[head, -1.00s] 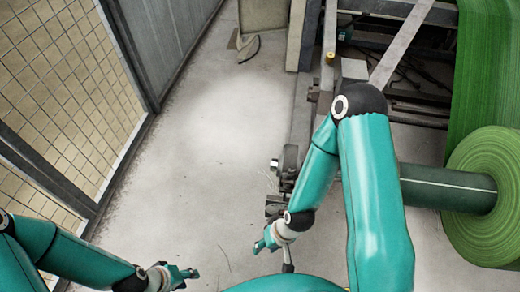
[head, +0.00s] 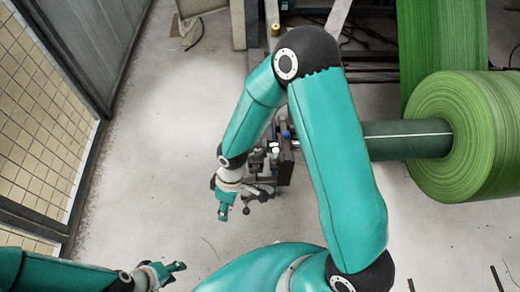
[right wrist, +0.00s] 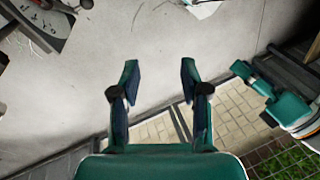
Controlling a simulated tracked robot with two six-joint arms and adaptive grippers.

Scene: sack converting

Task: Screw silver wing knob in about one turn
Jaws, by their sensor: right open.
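My right gripper (head: 226,207) is beside the near end of the machine frame, left of a cluster of small metal fittings (head: 258,192). In the right wrist view its two fingers (right wrist: 158,90) are apart with nothing between them. No silver wing knob can be made out for sure; the fittings are small and partly behind my right arm. My left gripper (head: 174,271) is low at the left over bare floor, away from the fittings. It also shows at the right of the right wrist view (right wrist: 265,90); its finger gap is unclear.
A large green roll (head: 455,135) on a dark green shaft (head: 405,139) stands at the right, with green sheet (head: 430,45) rising behind it. A mesh fence (head: 35,130) runs along the left. The grey floor (head: 150,140) between fence and machine is clear.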

